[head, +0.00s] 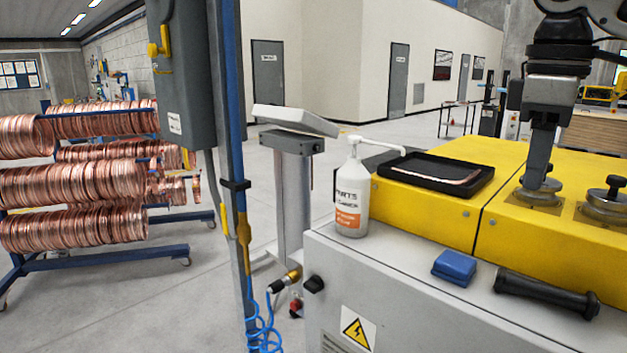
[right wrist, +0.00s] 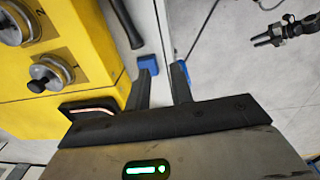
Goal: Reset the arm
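My right gripper (head: 540,178) hangs down from the upper right in the head view, seen over the yellow machine top (head: 455,152). In the right wrist view its two dark fingers (right wrist: 163,78) stand apart with nothing between them. A black tray (head: 437,180) lies on the yellow top with a thin copper tube (head: 452,178) in it. The copper tube also shows in the right wrist view (right wrist: 92,109), to the left of the fingers. My left gripper does not show in the head view.
A white pump bottle (head: 352,195) stands at the grey cabinet's left edge. A blue block (head: 454,267) and a black handle (head: 545,293) lie along its front. Round metal fixtures (head: 607,203) rise from the yellow top. A blue post (head: 232,120) and copper coil racks (head: 75,190) stand left.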

